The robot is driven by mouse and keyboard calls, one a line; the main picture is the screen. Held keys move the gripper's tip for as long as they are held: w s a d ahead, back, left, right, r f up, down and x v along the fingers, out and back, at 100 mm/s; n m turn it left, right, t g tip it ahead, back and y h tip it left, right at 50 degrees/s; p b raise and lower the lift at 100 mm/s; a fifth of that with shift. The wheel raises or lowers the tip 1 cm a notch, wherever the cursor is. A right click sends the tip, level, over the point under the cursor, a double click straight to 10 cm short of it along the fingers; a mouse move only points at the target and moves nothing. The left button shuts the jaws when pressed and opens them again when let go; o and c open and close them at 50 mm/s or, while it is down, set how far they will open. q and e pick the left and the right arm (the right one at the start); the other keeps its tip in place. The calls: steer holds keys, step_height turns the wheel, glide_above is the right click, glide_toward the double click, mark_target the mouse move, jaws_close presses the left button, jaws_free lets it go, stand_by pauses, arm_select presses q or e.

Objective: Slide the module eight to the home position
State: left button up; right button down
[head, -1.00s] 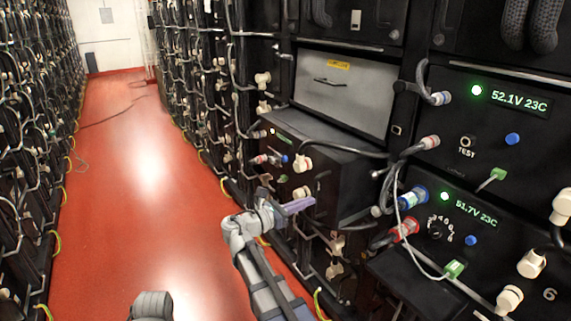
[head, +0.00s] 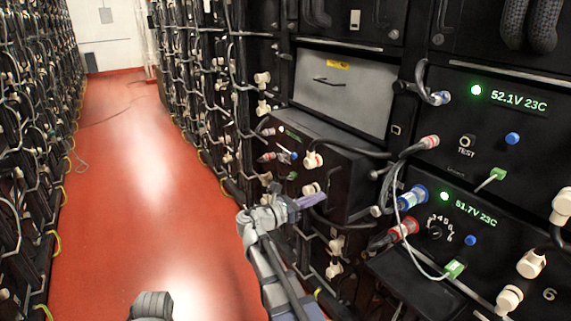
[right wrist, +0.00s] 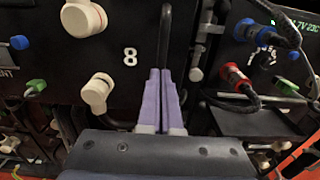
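Module eight is a black box (head: 345,165) that sticks out of the rack, with cream knobs on its front. Its printed 8 shows in the right wrist view on the module's front (right wrist: 130,75). My right gripper (head: 318,200) is at the lower part of that front. In the right wrist view its purple fingers (right wrist: 164,85) are close together at the module's black upright handle (right wrist: 165,35), and they look shut on it. The finger contact is partly hidden.
The module six unit (head: 500,235) with a green 51.7V display stands to the right, with red and blue plugs and cables between it and module eight. A grey drawer (head: 342,90) is above module eight. The red aisle floor (head: 140,200) is clear on the left.

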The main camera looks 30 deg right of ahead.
steer(key=shift+w+d, duration=0.2)
steer(key=shift+d, duration=2.7)
steer(key=shift+w+d, duration=0.15)
steer(key=shift+d, duration=2.75)
steer(key=shift+s+a, duration=0.2)
steer(key=shift+a, duration=3.9)
steer(key=s+a+f+m+y, duration=0.3)
steer(key=a+f+m+y, duration=0.1)
steer(key=a+f, duration=0.4)
steer(key=s+a+f+m+y, duration=0.2)
steer(key=a+f+m+y, duration=0.2)
steer(key=a+f, duration=0.5)
steer(key=s+a+f+m+g+y, duration=0.1)
steer(key=s+a+f+m+y, duration=0.2)
steer(key=a, duration=0.5)
steer(key=s+a+m+y, duration=0.2)
steer(key=s+a, duration=0.3)
steer(key=a, duration=0.2)
steer(key=s+a+f+m+g+y, duration=0.1)
steer(key=s+a+f+m+y, duration=0.2)
steer(key=a, duration=0.5)
step_height(320, 180, up, 30)
steer(key=s+a+p, duration=0.1)
steer(key=p, duration=2.7)
steer(key=shift+s+f+n+y, duration=0.2)
steer(key=shift+n+y, duration=0.2)
